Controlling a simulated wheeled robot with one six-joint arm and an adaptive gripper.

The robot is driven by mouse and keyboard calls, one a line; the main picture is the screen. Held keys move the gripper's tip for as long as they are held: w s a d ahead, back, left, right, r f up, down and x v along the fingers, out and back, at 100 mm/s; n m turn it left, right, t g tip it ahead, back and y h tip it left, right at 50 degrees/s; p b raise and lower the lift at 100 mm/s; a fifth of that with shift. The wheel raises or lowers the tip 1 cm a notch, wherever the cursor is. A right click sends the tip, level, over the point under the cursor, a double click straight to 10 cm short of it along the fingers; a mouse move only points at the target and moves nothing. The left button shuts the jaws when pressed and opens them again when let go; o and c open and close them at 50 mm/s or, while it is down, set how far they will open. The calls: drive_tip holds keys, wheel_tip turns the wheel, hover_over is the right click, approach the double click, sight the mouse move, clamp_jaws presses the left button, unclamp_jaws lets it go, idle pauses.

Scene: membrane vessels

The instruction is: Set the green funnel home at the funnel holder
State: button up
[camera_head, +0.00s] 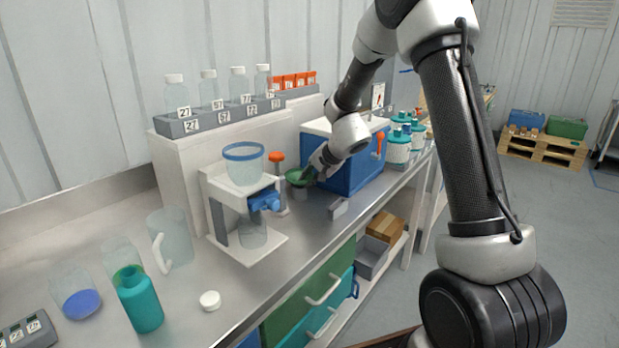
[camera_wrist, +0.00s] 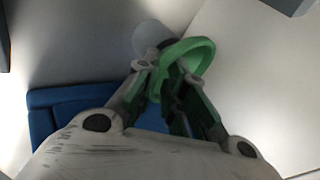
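The green funnel (camera_head: 294,178) is at the back of the bench, beside the blue box. In the wrist view its green rim (camera_wrist: 203,44) shows at the fingertips. My gripper (camera_head: 307,176) is there too, and in the wrist view its fingers (camera_wrist: 160,72) close on the near side of the funnel. A pale grey, round-ended piece (camera_head: 300,193) shows just under the funnel, perhaps the funnel holder; I cannot tell whether the funnel rests in it. The funnel's lower part is hidden.
The blue box with a white lid (camera_head: 345,170) stands close right of the funnel. A white stand with a blue-rimmed vessel (camera_head: 243,163) and an orange-topped item (camera_head: 277,159) are to the left. A small grey block (camera_head: 338,208) lies in front.

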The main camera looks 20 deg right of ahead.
drive_tip(key=o, duration=0.4)
drive_tip(key=shift+f, duration=0.1)
drive_tip(key=v, duration=1.2)
